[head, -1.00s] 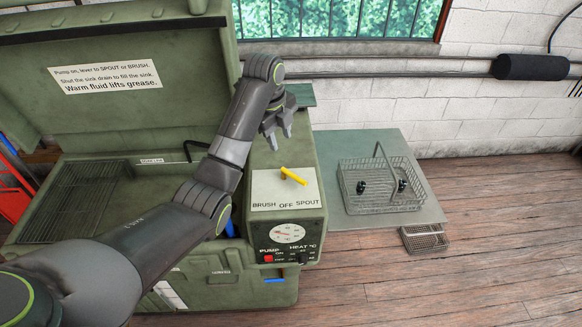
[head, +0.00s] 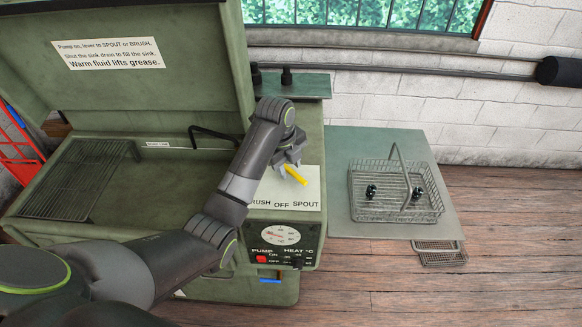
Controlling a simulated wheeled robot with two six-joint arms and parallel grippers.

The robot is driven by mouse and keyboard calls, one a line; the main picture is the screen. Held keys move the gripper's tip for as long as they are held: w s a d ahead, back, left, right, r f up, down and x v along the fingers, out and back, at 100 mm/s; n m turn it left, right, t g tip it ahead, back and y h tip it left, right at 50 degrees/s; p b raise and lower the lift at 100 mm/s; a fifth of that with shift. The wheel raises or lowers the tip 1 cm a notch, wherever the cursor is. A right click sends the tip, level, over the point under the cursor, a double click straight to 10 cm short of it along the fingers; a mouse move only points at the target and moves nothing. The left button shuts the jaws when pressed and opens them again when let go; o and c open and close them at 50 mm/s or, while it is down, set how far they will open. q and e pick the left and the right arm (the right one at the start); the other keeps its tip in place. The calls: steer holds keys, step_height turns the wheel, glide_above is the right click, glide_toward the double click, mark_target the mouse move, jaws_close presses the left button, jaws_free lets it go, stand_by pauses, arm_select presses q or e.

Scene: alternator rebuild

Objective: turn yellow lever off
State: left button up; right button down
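The yellow lever (head: 297,176) sits on the white label plate (head: 285,190) on top of the green washer's control box. It slants down and right, its lower end towards the SPOUT side of the plate, right of the word OFF. My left gripper (head: 290,163) is just above and behind the lever's upper left end, pointing down with its fingers apart. It hides that end of the lever; whether a finger touches it I cannot tell. The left wrist and forearm cover part of the word BRUSH. My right gripper is not in view.
The open washer lid (head: 150,75) stands behind the sink. Below the plate are a dial (head: 280,235) and a red pump switch (head: 261,259). A wire basket (head: 372,208) with dark parts stands on the side table (head: 345,228) at right. A small green shelf (head: 310,87) is behind.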

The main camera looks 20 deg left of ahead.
arm_select(q)
jaws_close()
stand_by(0.3)
